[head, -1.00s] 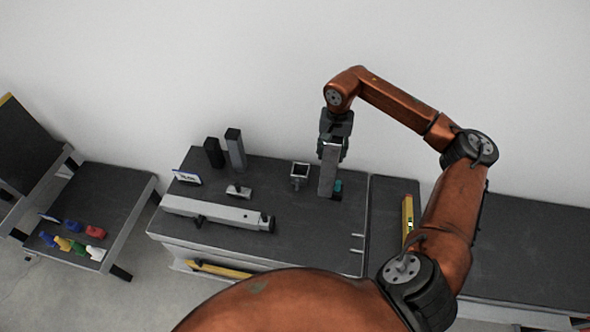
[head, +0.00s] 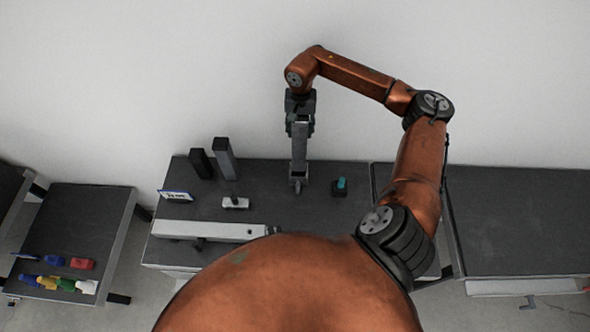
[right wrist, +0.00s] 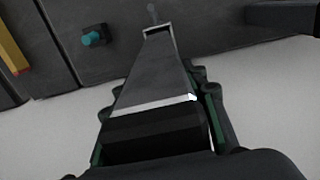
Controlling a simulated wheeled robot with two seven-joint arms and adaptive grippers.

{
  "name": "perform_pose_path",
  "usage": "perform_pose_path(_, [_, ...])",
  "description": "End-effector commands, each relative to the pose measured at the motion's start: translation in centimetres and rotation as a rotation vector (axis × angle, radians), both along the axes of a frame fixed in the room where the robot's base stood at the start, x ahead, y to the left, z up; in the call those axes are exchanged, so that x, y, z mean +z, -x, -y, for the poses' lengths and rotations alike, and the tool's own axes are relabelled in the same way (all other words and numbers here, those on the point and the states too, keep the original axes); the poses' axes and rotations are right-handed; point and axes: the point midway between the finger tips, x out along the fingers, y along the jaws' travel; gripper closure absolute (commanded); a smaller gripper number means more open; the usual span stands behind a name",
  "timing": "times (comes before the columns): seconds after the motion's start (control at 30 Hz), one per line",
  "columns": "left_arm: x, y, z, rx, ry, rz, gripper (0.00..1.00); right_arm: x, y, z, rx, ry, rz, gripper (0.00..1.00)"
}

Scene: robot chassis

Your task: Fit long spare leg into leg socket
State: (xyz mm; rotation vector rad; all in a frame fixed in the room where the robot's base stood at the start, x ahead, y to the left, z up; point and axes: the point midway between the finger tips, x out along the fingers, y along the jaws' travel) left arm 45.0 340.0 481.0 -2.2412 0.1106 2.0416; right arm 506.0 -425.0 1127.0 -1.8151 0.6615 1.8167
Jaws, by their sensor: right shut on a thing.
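My right gripper (head: 300,108) is shut on the long grey leg (head: 299,147), which hangs upright below it. The leg's lower end is at the small grey metal leg socket (head: 296,182) on the dark bench top. In the right wrist view the leg (right wrist: 155,75) runs away from the fingers (right wrist: 155,120), and the socket's pale rim (right wrist: 159,30) shows around or just beyond its far end. I cannot tell whether the end is inside the socket or only above it. My left gripper is not in view.
A teal-topped black part (head: 340,187) stands right of the socket. Two upright posts, one black (head: 200,164) and one grey-sided (head: 225,160), a small sign (head: 174,195), a small light block (head: 236,203) and a long grey beam (head: 210,230) are to the left. A side table (head: 80,225) holds coloured parts.

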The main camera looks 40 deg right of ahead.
Motion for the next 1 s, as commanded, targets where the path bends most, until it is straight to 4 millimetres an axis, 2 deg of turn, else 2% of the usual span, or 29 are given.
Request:
perform_pose_path(0.33, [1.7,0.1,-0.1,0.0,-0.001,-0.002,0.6,-4.9,0.0,-0.2,0.0,-0.003,0.001,1.0])
perform_pose_path(0.57, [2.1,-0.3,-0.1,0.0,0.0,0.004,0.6,-6.5,-0.1,-0.1,0.001,-0.002,0.003,1.0])
perform_pose_path(0.83, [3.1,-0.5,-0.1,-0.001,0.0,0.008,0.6,-9.5,0.0,0.0,-0.002,-0.002,0.001,1.0])
perform_pose_path(1.0, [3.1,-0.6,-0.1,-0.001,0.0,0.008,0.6,-9.8,-0.1,0.0,0.0,-0.001,0.003,1.0])
